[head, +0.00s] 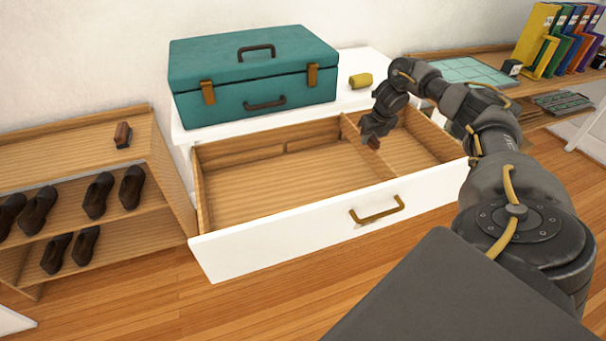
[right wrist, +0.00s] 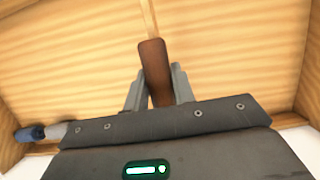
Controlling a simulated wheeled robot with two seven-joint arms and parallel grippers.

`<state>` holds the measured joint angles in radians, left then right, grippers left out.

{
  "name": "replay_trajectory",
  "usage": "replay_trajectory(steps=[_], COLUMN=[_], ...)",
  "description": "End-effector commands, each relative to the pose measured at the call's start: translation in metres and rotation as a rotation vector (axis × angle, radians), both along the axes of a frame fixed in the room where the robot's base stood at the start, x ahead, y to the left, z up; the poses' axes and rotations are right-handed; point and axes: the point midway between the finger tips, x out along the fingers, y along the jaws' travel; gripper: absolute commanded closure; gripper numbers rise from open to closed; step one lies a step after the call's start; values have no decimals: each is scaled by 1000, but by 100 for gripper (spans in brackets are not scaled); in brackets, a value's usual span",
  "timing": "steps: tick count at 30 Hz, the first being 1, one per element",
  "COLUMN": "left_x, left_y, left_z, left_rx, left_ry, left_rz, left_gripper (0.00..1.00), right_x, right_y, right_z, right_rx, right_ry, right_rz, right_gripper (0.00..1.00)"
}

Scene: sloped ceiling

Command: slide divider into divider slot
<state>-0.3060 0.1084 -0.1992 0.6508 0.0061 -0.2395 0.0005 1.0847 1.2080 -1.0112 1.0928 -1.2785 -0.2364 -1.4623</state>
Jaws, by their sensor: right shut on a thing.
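The open drawer (head: 250,248) has a white front and a wooden inside. A thin wooden divider (head: 349,128) stands upright in its right part, running from near the back wall toward the front. My right gripper (head: 372,138) is low over the drawer, shut on the divider's dark brown grip. In the right wrist view my gripper's fingers (right wrist: 158,90) lie on both sides of the brown grip of the divider (right wrist: 154,65). A pale strip continues beyond it. The divider slot cannot be made out; whether the divider is seated is unclear. My left gripper is not in view.
A teal case (head: 250,75) and a yellow roll (head: 360,81) rest on the white cabinet top. A shoe rack (head: 90,155) stands at left. A desk with several binders (head: 560,40) is at right. The drawer's left part is empty.

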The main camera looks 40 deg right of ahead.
Motion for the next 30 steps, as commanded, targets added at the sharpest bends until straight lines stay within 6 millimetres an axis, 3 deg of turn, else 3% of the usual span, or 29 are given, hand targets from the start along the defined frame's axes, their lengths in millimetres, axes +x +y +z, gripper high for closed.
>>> replay_trajectory(steps=[30], left_x=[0], left_y=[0], left_z=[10], left_rx=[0], left_ry=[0], left_rz=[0], left_gripper=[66], right_x=[0], right_y=[0], right_z=[1], right_rx=[0], right_ry=[0], right_rz=[0], right_gripper=[91])
